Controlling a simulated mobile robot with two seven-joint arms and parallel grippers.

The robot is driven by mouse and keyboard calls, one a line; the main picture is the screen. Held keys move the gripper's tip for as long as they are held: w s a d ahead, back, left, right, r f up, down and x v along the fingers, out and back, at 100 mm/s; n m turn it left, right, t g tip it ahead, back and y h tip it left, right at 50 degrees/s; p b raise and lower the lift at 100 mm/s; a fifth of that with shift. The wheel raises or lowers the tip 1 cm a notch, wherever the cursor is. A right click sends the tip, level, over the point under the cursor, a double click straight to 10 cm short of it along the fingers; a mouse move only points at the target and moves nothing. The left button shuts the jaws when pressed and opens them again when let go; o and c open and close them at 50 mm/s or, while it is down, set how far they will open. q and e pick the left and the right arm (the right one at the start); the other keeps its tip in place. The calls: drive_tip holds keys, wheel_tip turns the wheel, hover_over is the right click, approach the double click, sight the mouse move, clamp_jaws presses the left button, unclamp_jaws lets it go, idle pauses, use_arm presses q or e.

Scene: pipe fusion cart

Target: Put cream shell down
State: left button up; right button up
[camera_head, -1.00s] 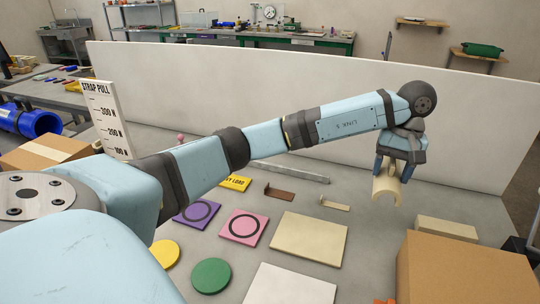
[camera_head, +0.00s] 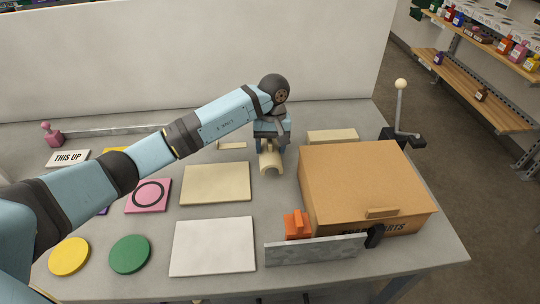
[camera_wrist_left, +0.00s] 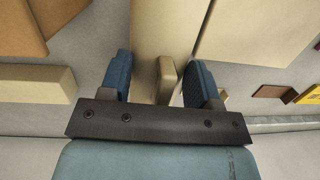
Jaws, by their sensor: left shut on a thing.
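The cream shell (camera_head: 271,163) is a curved half-pipe piece with its arch up. My left gripper (camera_head: 270,149) points down and is shut on it, between the cream square plate (camera_head: 216,184) and the cardboard box. In the left wrist view, the shell (camera_wrist_left: 166,28) lies between the two blue fingers of the left gripper (camera_wrist_left: 160,82), with a small tan knob in the middle. Whether the shell's underside touches the table is hard to tell. My right gripper is not in view.
The large cardboard box (camera_head: 362,178) stands close to the right of the shell. A cream block (camera_head: 332,136) and a small cream bracket (camera_head: 232,146) lie behind it. A white plate (camera_head: 213,246) and an orange clamp (camera_head: 297,224) are in front. A white wall (camera_head: 190,55) stands behind the table.

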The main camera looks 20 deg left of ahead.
use_arm(q)
wheel_tip(320, 180, down, 4)
drive_tip(key=shift+f, duration=0.1)
drive_tip(key=o, duration=0.9)
